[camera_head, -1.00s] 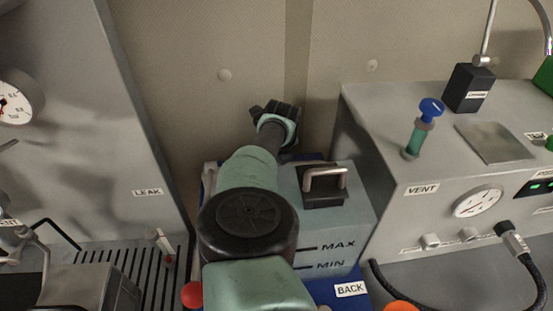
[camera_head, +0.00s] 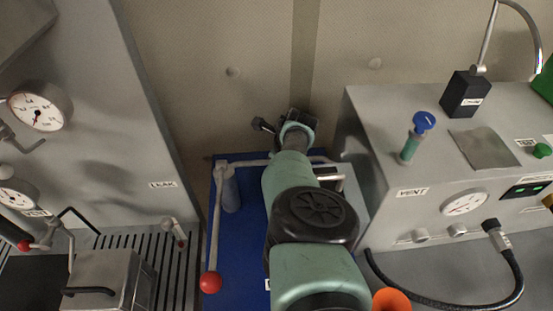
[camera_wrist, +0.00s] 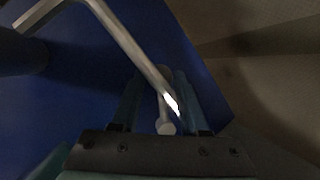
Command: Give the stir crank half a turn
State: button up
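A grey metal crank-like bar (camera_head: 252,162) runs over the blue base (camera_head: 250,230), from a hub on a grey-blue post (camera_head: 231,192) to behind my arm. In the wrist view the bent bar (camera_wrist: 128,42) crosses the blue surface to a small rounded peg (camera_wrist: 165,127) between my fingers. My gripper (camera_wrist: 164,105) looks open around the peg, with gaps on both sides; contact is unclear in the dark. In the head view my gripper (camera_head: 283,126) is at the far side of the base, its fingertips hidden. A lever with a red ball (camera_head: 211,282) extends from the hub toward the front.
A grey cabinet with a VENT label (camera_head: 412,192), a gauge (camera_head: 465,202) and a black hose (camera_head: 515,275) stands on the right. A tall grey panel (camera_head: 110,120) stands left. A metal handle (camera_head: 330,178) shows just right of my arm. An orange knob (camera_head: 391,300) is in front.

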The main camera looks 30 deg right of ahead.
jog(key=shift+o, duration=1.4)
jog(key=p+v, duration=0.3)
jog(key=p, duration=0.2)
jog(key=shift+r, duration=0.25)
jog(key=p+v, duration=0.6)
jog(key=v, duration=0.3)
jog(key=shift+s+r, duration=0.15)
